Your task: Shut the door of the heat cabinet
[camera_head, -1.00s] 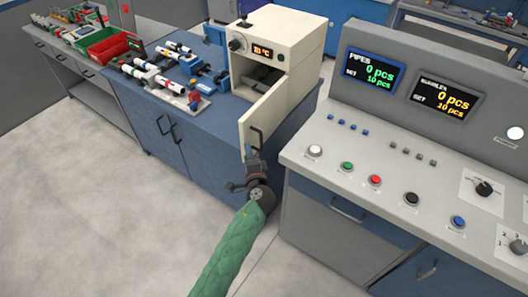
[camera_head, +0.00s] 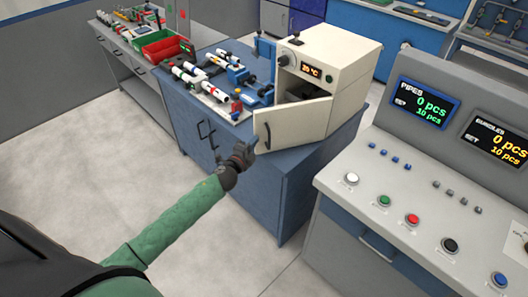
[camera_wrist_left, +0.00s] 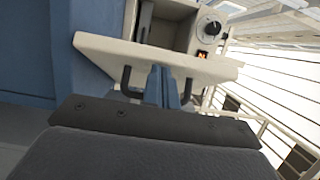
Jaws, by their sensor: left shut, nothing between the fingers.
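The heat cabinet (camera_head: 352,62) is a cream box on the blue bench, with its control face towards me. Its cream door (camera_head: 300,122) is hinged at the right and stands partly open. The dark interior shows above the door's top edge. The door has a dark handle (camera_head: 267,136) near its free left edge. My left gripper (camera_head: 253,144) is shut and empty, with its fingertips at the door's outer face close to the handle. In the left wrist view the blue fingers (camera_wrist_left: 162,88) stand between the two ends of the handle (camera_wrist_left: 126,80). Whether they touch the door I cannot tell.
Pipes in holders (camera_head: 203,80) stand on the blue bench (camera_head: 275,180) left of the cabinet. A red bin (camera_head: 160,50) is behind them. The grey control console (camera_head: 400,190) stands on the right. Bare floor lies in front of the bench.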

